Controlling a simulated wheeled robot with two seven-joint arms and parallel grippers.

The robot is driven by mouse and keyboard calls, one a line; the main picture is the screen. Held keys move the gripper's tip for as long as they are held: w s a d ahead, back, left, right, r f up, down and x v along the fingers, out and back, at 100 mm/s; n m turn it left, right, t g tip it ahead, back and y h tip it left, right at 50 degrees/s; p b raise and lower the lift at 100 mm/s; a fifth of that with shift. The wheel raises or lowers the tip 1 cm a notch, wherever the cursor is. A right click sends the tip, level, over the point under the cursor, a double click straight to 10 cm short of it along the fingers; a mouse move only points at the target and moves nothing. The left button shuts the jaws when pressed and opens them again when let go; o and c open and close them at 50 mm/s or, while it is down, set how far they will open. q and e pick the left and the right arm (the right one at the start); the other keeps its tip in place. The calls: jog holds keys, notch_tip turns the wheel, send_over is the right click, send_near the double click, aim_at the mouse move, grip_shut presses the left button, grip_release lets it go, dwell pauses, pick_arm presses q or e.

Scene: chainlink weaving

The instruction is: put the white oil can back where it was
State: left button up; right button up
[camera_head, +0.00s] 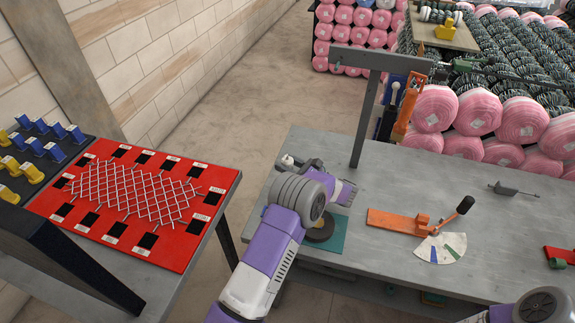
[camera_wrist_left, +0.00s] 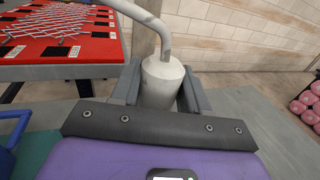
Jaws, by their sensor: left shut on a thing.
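The white oil can (camera_wrist_left: 163,82) stands between the two grey fingers of my left gripper (camera_wrist_left: 163,92) in the left wrist view. Its pale bent spout rises and curves toward the upper left. My left gripper is shut on its body. In the head view, only a small white part of the can (camera_head: 287,160) shows beside my left gripper (camera_head: 300,164), near the left end of the grey workbench (camera_head: 380,170). The gripper hides most of the can, and I cannot tell whether its base touches the bench. My right gripper is out of view; only part of that arm shows at lower right.
A teal mat (camera_head: 336,239) with a dark round thing (camera_head: 321,231) lies close to my left wrist. A grey post (camera_head: 364,125) rises behind. An orange lever tool (camera_head: 395,221) lies to the right. A red board (camera_head: 178,244) with wire mesh is across a gap at left.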

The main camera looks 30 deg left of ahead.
pick_arm(q)
jog(key=o, duration=1.2)
jog(key=shift+f, duration=0.15)
jog(key=shift+c, duration=0.2)
jog(key=shift+r, duration=0.3)
jog(key=d, duration=0.8)
jog(key=s+d, duration=0.1)
jog(key=d, duration=0.3)
jog(key=shift+f+p, duration=0.1)
jog(key=shift+p, duration=0.25)
